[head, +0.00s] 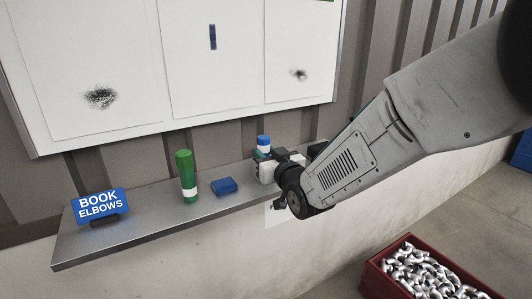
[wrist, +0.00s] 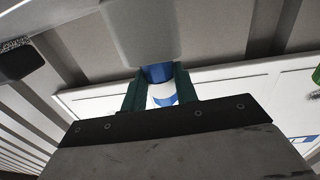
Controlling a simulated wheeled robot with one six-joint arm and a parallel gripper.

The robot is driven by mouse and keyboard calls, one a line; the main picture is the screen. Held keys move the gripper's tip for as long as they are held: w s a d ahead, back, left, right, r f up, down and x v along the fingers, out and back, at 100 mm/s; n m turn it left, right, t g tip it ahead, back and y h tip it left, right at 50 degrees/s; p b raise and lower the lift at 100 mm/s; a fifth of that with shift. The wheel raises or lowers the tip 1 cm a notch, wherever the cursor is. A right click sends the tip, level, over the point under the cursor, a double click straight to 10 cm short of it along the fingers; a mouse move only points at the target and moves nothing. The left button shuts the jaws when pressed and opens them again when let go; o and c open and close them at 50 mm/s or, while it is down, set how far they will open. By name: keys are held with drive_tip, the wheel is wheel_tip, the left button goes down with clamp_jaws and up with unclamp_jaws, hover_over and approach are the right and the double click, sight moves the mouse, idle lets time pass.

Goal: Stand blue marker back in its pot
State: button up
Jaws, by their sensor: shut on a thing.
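The blue marker (head: 263,142) stands roughly upright at the back of the metal shelf. Its blue top and a white band show above my gripper (head: 270,168). My gripper is shut on it, and the blue and white marker (wrist: 158,74) also shows between the dark green fingers in the wrist view. A pale, blocky thing (wrist: 140,30) lies against the marker's blue part there. It may be the pot, but I cannot tell. The marker's lower part is hidden in the head view, so I cannot tell whether it is inside anything.
A green marker (head: 186,178) stands on the shelf (head: 150,222), left of a blue block (head: 224,187). A "BOOK ELBOWS" sign (head: 99,205) is at the left end. A whiteboard (head: 130,70) hangs behind. A red crate of metal elbows (head: 395,252) is at lower right.

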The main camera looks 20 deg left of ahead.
drive_tip(key=o, duration=1.1)
drive_tip(key=shift+o, duration=0.2)
drive_tip(key=v, duration=0.7)
drive_tip(key=shift+s+d, duration=0.25)
drive_tip(key=shift+d, duration=0.1)
